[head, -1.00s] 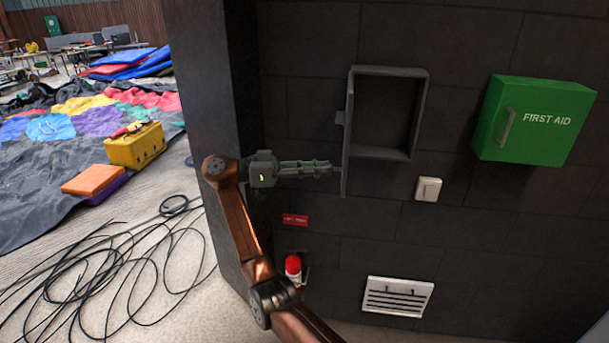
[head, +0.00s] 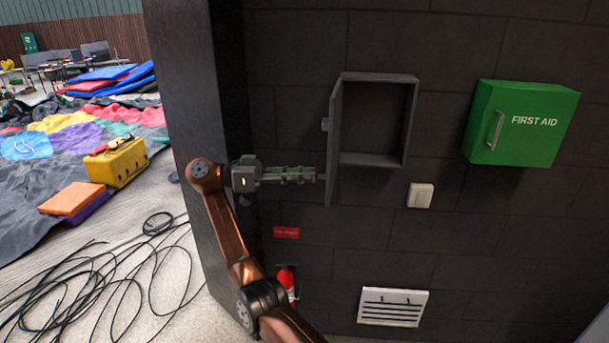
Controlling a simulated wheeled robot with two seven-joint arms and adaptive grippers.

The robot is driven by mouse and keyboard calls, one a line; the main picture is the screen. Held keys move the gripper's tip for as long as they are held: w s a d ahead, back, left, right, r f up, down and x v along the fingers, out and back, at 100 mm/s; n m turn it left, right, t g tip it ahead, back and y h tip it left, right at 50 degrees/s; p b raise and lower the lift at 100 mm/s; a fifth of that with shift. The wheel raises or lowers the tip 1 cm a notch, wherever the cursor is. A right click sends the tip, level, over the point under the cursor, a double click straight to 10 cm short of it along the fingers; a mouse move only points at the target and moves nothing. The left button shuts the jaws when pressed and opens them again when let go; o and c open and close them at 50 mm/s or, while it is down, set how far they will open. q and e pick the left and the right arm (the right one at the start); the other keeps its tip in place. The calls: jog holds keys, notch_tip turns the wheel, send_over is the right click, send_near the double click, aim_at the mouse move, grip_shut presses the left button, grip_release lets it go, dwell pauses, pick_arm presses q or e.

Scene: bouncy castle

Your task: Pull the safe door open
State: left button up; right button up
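The safe (head: 376,160) is a dark grey wall box, and its inside shows dark and empty. Its door (head: 334,150) stands open, hinged on the left side and seen nearly edge-on. A small knob (head: 325,124) sticks out from the door's left face.
A green first aid box (head: 522,124) hangs at right, with a white switch (head: 420,196) and a vent (head: 393,307) lower down. A dark pillar (head: 190,90) stands at left. Loose cables (head: 130,285) and a yellow toolbox (head: 117,163) lie on the floor.

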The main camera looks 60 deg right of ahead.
jog(key=o, duration=0.4)
jog(key=shift+w, duration=0.15)
jog(key=shift+v, duration=3.65)
